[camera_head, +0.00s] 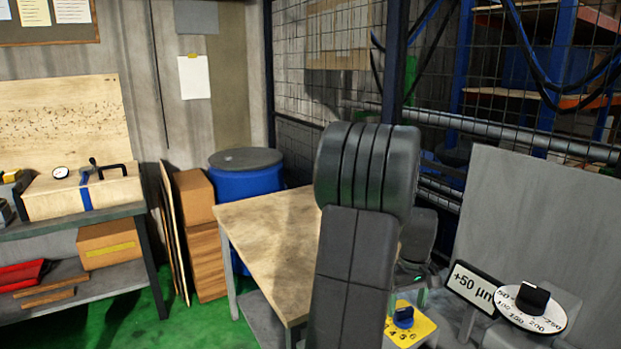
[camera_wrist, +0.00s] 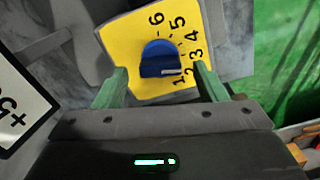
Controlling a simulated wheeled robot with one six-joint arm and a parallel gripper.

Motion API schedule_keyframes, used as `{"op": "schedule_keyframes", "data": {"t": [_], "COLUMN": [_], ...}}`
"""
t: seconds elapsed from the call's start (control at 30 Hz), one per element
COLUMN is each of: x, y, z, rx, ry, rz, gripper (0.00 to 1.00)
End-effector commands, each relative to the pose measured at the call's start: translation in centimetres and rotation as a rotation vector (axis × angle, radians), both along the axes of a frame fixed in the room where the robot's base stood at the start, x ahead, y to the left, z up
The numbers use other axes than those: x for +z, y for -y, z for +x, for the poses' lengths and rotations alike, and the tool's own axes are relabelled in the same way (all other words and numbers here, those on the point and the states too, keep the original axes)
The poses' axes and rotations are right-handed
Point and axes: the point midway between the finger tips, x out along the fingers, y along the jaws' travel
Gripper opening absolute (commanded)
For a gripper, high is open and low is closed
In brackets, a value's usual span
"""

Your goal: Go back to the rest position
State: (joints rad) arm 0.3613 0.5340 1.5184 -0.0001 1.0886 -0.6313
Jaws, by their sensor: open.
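My gripper (camera_wrist: 160,82) is open, with its two green fingers apart, one on each side of a blue knob (camera_wrist: 160,58) in the wrist view. The knob sits on a yellow plate numbered 1 to 6 (camera_wrist: 134,40). Its white mark points toward about the 2. No finger clearly touches the knob, but I cannot tell the depth gap. In the head view my arm hides most of the gripper, with a bit of green finger showing above the blue knob (camera_head: 404,317) and yellow plate (camera_head: 425,326).
A "+50 µm" sign (camera_head: 472,288) and a white dial with a black knob (camera_head: 531,306) stand right of the yellow plate. A wooden table (camera_head: 265,235) is to the left, with a blue barrel (camera_head: 245,180) behind it. A grey panel (camera_head: 545,220) rises at right. Green floor (camera_head: 125,325) is open at left.

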Motion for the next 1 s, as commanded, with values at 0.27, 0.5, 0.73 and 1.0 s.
{"op": "schedule_keyframes", "data": {"t": [0.27, 0.5, 0.73, 1.0], "x": [-2.6, -2.6, -2.6, -2.6], "y": [0.0, -0.1, -0.1, -0.1], "z": [0.0, 0.0, 0.0, 0.0], "rx": [-0.114, -0.307, -0.491, -0.707], "ry": [0.0, -0.001, -0.001, -0.001], "rz": [0.0, 0.0, 0.0, 0.0], "gripper": [0.65, 0.65, 0.65, 0.65]}}
